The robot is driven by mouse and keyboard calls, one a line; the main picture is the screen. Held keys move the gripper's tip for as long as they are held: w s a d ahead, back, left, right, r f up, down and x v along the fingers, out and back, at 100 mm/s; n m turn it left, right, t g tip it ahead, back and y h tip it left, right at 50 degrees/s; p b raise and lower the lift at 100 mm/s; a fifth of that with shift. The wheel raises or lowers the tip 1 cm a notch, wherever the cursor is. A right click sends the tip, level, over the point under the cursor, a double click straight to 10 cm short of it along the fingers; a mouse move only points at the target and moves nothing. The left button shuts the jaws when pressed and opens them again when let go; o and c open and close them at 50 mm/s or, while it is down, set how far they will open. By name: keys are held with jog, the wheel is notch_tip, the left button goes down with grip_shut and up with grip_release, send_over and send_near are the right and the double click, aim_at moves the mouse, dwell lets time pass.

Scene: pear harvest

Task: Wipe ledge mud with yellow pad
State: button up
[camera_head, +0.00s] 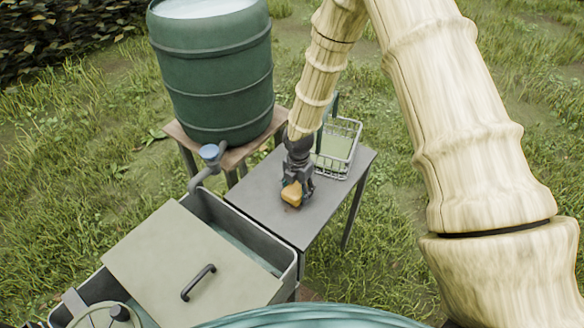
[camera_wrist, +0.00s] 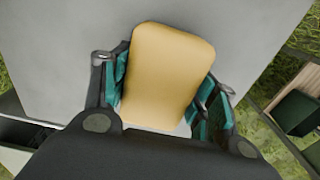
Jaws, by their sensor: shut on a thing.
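The yellow pad (camera_head: 292,194) is between the fingers of my gripper (camera_head: 297,185), low over or on the grey ledge (camera_head: 251,201). The wrist view shows the rounded yellow pad (camera_wrist: 165,75) with a dark, teal-lined finger of my gripper (camera_wrist: 162,95) on each side, shut on it. The grey ledge surface (camera_wrist: 75,45) lies behind the pad. A small brownish spot (camera_head: 287,207) shows on the ledge just beside the pad; it may be mud. Whether the pad touches the ledge is hard to tell. The surface under the pad is hidden.
A wire basket (camera_head: 355,150) stands at the ledge's back right. A green barrel (camera_head: 215,85) with a blue-capped tap (camera_head: 210,152) stands on a wooden stand at the back left. A trough with a lid (camera_head: 175,255) and black handle adjoins the ledge at front left.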

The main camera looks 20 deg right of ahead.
aim_at(297, 187)
notch_tip(297, 187, up, 4)
jog(key=shift+s+a+r+p, duration=0.1)
jog(key=shift+p, duration=0.7)
jog(key=shift+r+p, duration=0.55)
jog(key=shift+r, duration=0.05)
jog(key=shift+r+p, duration=0.7)
jog(key=shift+r, duration=0.35)
jog(key=shift+f, duration=0.1)
